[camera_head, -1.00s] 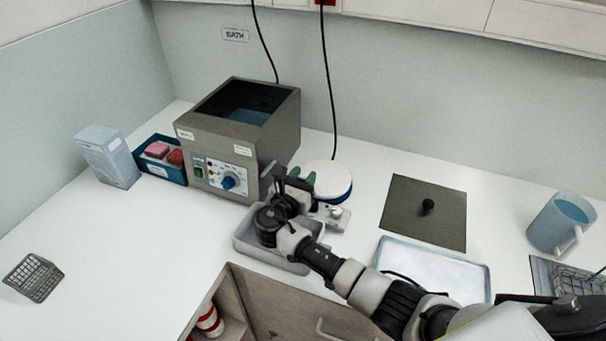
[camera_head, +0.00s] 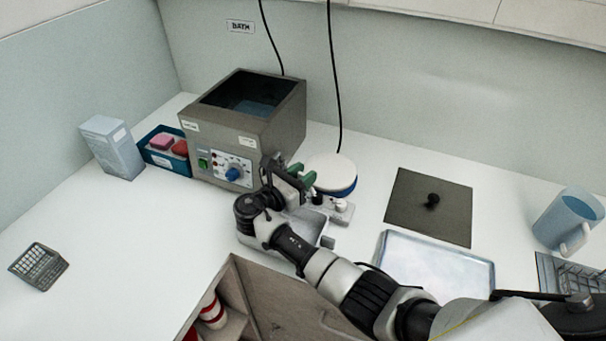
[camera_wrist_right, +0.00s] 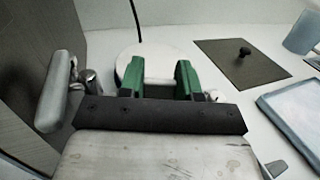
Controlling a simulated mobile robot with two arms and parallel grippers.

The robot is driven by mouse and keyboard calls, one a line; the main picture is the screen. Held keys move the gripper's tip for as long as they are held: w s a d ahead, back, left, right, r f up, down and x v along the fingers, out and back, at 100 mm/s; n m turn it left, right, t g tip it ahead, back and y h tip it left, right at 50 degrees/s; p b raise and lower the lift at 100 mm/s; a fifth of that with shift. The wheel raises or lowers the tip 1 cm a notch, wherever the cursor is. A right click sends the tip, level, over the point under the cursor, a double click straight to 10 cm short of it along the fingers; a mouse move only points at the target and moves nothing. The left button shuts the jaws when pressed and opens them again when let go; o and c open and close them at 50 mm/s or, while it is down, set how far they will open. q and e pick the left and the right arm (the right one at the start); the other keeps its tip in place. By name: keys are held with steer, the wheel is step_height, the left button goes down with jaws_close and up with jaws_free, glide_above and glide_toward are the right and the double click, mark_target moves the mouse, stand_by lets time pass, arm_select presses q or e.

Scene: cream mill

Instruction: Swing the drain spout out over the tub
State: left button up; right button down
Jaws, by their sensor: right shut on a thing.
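The grey bath (camera_head: 278,135) stands against the back wall with its control panel facing front. My right gripper (camera_head: 297,180) is beside the bath's right front corner. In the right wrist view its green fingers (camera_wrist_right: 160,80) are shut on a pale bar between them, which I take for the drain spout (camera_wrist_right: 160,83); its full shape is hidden. A grey rounded piece (camera_wrist_right: 55,95) and a metal knob show to the left, close by the bath's side. The shallow grey tub (camera_head: 318,235) is below my right wrist and partly covered by it. My left gripper is out of view.
A round white disc-topped device (camera_head: 335,172) stands close behind the gripper. A dark lid (camera_head: 415,205) and pale tray (camera_head: 435,262) lie to the right, near a blue jug (camera_head: 565,220). A blue bin (camera_head: 160,165) and carton are at left.

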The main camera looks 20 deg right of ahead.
steer(key=shift+r, duration=0.1)
steer(key=c, duration=0.8)
jaws_free()
steer(key=shift+o, duration=0.2)
steer(key=b+v, duration=0.2)
steer(key=v, duration=0.8)
steer(key=shift+s+a, duration=0.25)
steer(key=shift+a, duration=0.1)
